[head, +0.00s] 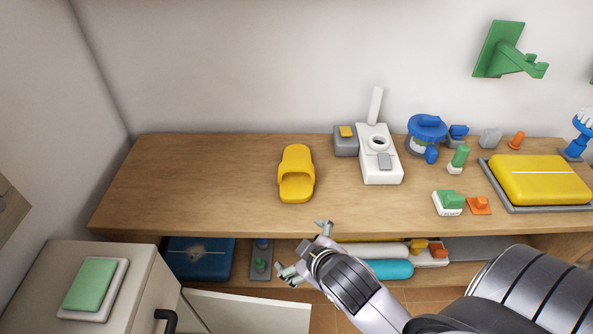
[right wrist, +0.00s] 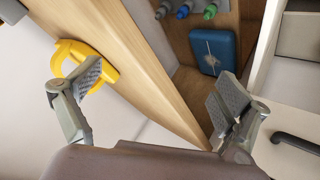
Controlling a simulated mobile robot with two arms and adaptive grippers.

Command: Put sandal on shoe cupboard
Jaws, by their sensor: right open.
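A yellow sandal (head: 296,187) lies flat on the wooden bench top (head: 190,185), left of a white device. It also shows at the upper left of the right wrist view (right wrist: 88,50), partly hidden behind one finger. My right gripper (head: 304,250) is open and empty at the bench's front edge, just in front of the sandal and apart from it. Both spread fingers (right wrist: 158,95) show in the right wrist view. A pale cabinet (head: 133,270) with a black handle stands at the lower left; I cannot tell whether it or the bench is the shoe cupboard. My left gripper is out of view.
A green-topped pad (head: 93,288) lies on the pale cabinet. Right of the sandal stand the white device (head: 380,160), a blue item (head: 426,132) and a yellow case (head: 540,180). A green bracket (head: 507,52) is on the wall. The bench's left part is clear.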

